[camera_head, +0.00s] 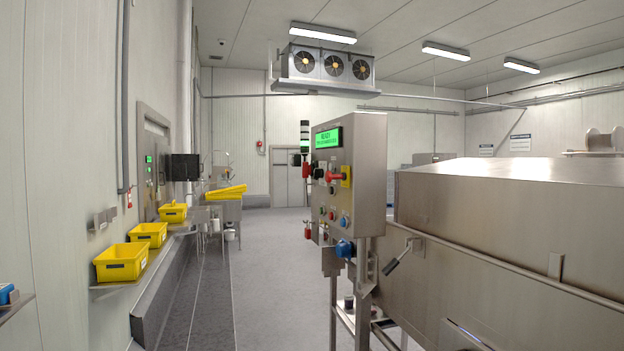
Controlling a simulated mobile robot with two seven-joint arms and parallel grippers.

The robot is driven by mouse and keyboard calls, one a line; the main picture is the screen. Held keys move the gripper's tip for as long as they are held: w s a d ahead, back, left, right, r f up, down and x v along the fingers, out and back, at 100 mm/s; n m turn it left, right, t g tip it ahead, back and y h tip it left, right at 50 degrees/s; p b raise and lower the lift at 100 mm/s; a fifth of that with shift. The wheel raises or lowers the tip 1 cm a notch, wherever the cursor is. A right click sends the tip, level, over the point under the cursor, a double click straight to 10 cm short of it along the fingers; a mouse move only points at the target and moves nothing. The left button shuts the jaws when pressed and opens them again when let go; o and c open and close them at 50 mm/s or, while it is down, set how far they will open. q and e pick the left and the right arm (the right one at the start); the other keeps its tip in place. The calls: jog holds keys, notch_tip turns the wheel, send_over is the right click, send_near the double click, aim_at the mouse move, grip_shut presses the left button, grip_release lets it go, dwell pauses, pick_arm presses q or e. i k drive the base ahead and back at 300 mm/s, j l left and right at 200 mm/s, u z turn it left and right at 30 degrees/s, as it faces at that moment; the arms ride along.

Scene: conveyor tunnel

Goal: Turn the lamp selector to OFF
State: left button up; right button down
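A steel control box (362,160) stands in the middle of the head view, its control face turned to the left and seen at a steep angle. A green display (328,138) reads READY at its top. Below are a red rotary handle on a yellow plate (346,177), several small black, red and blue buttons or knobs (331,215), and a larger blue knob or connector (345,248) at the lower edge. The labels are too small to read, so I cannot tell which control is the lamp selector or its position. Neither of my grippers is in view.
The steel tunnel housing (510,255) fills the right side, with a rail and a black-tipped lever (398,258) at its near end. Yellow bins (122,263) sit on wall shelves at left. The grey floor (277,270) between them is clear. A stack light (304,138) stands behind the box.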

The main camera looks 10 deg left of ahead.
aim_at(318, 173)
jog(key=i+j, duration=0.1)
jog(key=i, duration=0.3)
jog(key=i+j+z, duration=0.1)
jog(key=i, duration=0.25)
jog(key=i+j, duration=0.15)
jog(key=i, duration=0.25)
jog(key=z, duration=0.05)
